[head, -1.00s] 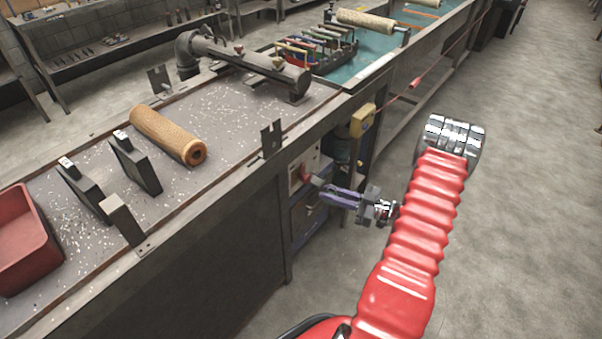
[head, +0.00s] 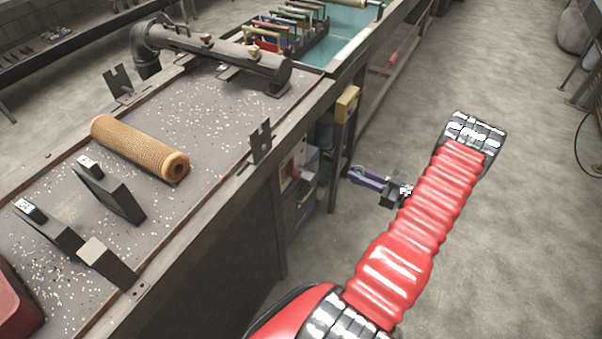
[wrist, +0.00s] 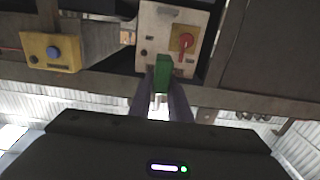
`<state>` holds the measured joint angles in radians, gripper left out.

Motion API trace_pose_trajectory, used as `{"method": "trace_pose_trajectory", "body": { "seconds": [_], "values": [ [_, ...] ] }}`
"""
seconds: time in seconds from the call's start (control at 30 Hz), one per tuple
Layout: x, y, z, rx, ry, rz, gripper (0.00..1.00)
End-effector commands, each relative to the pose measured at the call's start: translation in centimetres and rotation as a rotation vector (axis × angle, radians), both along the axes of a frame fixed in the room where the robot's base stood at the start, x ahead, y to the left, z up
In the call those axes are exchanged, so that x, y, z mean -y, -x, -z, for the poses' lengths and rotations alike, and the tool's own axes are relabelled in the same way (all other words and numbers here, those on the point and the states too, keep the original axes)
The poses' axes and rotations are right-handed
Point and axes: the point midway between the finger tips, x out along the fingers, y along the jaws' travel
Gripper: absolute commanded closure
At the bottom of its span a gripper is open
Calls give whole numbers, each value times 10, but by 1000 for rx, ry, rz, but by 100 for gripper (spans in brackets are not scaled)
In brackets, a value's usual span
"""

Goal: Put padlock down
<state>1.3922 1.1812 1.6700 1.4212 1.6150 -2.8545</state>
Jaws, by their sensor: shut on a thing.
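My gripper (wrist: 161,88) is shut on a green padlock (wrist: 162,72), held between its two purple fingers in the wrist view. A pale metal part, possibly the shackle, shows between the fingers. In the head view my gripper (head: 354,175) is out over the floor, to the right of the bench and clear of it. The padlock is too small to make out there. Beyond the padlock in the wrist view is a pale switch panel (wrist: 150,45) with a red handle (wrist: 186,42). The panel also shows under the bench in the head view (head: 296,168).
A yellow box (head: 347,104) with a blue button (wrist: 53,52) is fixed at the bench edge. The bench top (head: 215,125) carries a tan mesh tube (head: 138,148), a dark pipe fixture (head: 220,60) and upright brackets. A red bin (head: 15,305) is at the lower left. The floor at right is open.

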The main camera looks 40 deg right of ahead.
Motion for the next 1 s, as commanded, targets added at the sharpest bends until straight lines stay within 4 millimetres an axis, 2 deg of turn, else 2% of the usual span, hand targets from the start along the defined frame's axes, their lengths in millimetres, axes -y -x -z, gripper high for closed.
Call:
{"method": "trace_pose_trajectory", "body": {
  "seconds": [0.2,0.37,1.0],
  "values": [
    [-2,-5,0,0,0,-5,100],
    [-9,-22,0,0,0,-9,100],
    [-51,-137,0,0,0,-11,100]
  ]
}}
